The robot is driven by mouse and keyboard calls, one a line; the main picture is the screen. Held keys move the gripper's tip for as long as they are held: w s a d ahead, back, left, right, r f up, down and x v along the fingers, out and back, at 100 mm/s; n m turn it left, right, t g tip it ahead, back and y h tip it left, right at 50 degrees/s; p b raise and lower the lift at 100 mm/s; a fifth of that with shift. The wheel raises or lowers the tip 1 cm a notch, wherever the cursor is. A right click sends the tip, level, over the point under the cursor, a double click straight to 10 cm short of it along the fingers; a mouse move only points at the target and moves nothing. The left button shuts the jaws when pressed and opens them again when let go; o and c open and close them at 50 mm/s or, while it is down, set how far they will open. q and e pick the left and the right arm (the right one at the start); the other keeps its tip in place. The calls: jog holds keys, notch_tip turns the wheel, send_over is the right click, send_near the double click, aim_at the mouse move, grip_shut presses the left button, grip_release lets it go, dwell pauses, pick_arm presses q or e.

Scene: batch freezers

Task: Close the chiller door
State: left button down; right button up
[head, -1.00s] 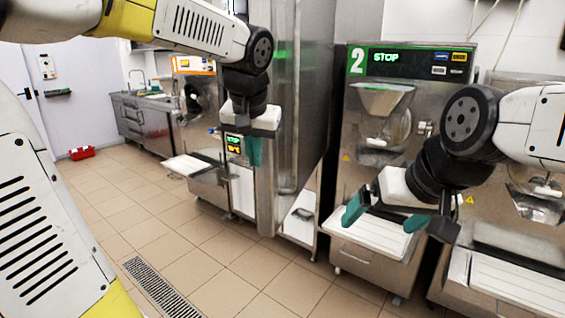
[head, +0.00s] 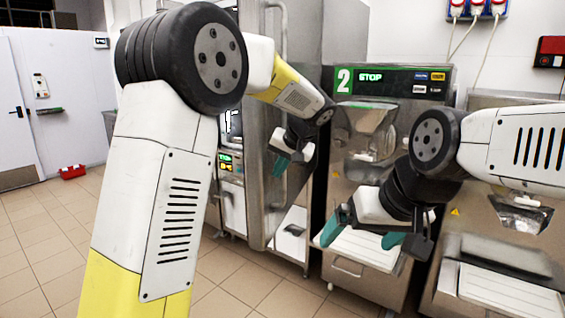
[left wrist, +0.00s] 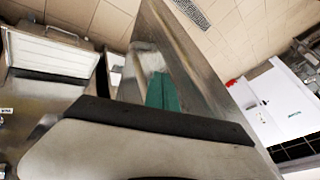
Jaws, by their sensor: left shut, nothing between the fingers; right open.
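The chiller door (head: 262,130) is a tall steel panel with a vertical handle, in the middle of the head view. It stands ajar, partly hidden by my left arm. My left gripper (head: 280,165) has its green fingers shut and empty, close against the door's right side. In the left wrist view the shut fingers (left wrist: 162,92) are beside the steel door panel (left wrist: 195,70); I cannot tell whether they touch it. My right gripper (head: 361,237) is open and empty, in front of the machine marked 2.
The batch freezer marked 2 (head: 390,85) stands right of the chiller, with a white tray (head: 365,249) at its front. Another machine is at far right. A red box (head: 72,171) lies on the floor at left. Tiled floor (head: 40,230) at left is clear.

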pick_arm(q)
jog(key=shift+x, duration=1.5)
